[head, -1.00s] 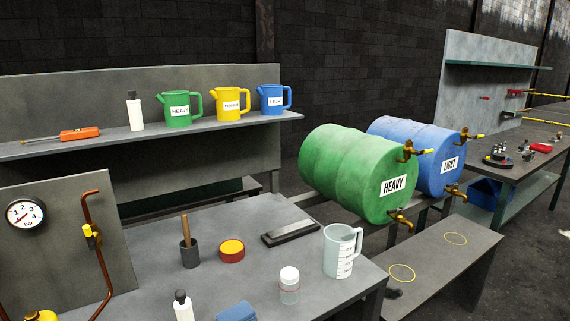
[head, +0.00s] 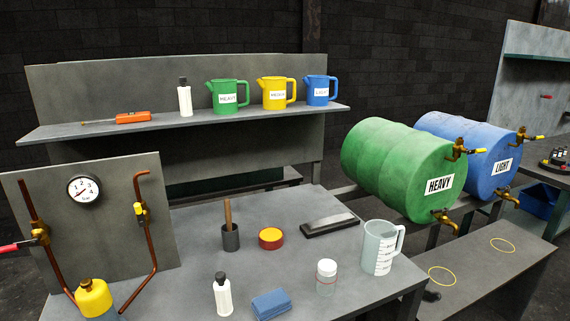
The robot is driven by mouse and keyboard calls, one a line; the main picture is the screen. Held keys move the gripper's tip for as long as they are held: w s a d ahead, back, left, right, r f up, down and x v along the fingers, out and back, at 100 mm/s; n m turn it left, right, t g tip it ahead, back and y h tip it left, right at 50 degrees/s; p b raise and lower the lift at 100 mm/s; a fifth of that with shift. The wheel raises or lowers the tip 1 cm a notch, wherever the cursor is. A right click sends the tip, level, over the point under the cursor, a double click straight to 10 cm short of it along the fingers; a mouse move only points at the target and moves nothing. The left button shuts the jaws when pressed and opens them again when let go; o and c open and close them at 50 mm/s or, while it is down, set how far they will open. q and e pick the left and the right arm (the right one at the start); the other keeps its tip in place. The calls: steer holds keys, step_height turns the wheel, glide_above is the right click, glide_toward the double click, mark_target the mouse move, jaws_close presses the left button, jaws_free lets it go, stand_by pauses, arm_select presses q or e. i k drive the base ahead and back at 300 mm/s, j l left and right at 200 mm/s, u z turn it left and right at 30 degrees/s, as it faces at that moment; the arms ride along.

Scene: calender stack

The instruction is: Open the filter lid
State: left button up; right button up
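A rounded yellow lid (head: 94,295) with a small knob on top shows at the bottom left of the head view. It sits on a blue body (head: 105,316), mostly cut off by the bottom edge. It looks like the filter lid, and it appears seated. Copper pipes (head: 153,240) run down on both sides of it. Neither of my grippers shows in the view.
A gauge panel (head: 110,230) with a red-handled valve (head: 14,246) and a yellow-handled valve (head: 140,212) stands behind the lid. The workbench (head: 190,285) holds a white bottle (head: 222,297), blue cloth (head: 271,304), small jar (head: 326,280) and clear jug (head: 380,250).

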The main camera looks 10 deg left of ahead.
mark_target(94, 297)
steer(key=u, duration=1.5)
